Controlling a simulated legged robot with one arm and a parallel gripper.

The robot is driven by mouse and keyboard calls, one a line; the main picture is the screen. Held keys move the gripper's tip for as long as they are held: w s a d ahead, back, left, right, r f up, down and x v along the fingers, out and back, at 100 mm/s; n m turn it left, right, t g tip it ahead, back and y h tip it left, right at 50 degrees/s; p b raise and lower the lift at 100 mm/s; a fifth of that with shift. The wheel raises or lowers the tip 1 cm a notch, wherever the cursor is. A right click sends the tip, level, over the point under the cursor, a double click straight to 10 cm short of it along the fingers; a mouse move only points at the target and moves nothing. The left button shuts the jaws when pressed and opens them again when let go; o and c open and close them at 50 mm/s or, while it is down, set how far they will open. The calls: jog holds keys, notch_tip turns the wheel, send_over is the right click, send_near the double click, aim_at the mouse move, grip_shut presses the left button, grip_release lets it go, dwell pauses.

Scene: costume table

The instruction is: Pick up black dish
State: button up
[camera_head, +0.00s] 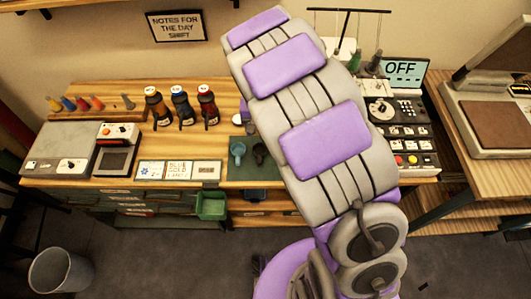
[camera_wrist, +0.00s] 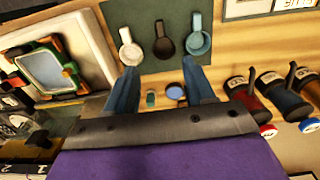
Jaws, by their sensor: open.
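The black dish (camera_wrist: 163,46), a small round cup with a handle, lies on the dark green mat (camera_wrist: 228,8) in the wrist view. It sits between a white dish (camera_wrist: 130,52) on its left and a light blue dish (camera_wrist: 198,45) on its right. In the head view, the black dish (camera_head: 260,154) shows partly beside my arm, and the blue dish (camera_head: 238,152) is left of it. My gripper (camera_wrist: 157,75) is open and empty. Its two blue fingers point toward the dishes, with the black dish beyond and between the tips. My arm hides the gripper in the head view.
Several capped bottles (camera_head: 182,106) stand left of the mat. Label cards (camera_head: 180,171) lie along the table front, above a green bin (camera_head: 211,205). A control panel (camera_head: 408,135) is right of my arm. Two small round items (camera_wrist: 174,92) lie between the fingers' bases in the wrist view.

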jog(key=b, duration=0.3)
send_over(259, 157)
notch_tip(259, 157, down, 14)
jog(key=shift+s+d+r, duration=0.1)
jog(key=shift+s+d, duration=0.05)
notch_tip(259, 157, down, 4)
jog(key=shift+f+b, duration=0.1)
jog(key=shift+b, duration=0.65)
jog(key=shift+c, duration=0.5)
grip_shut()
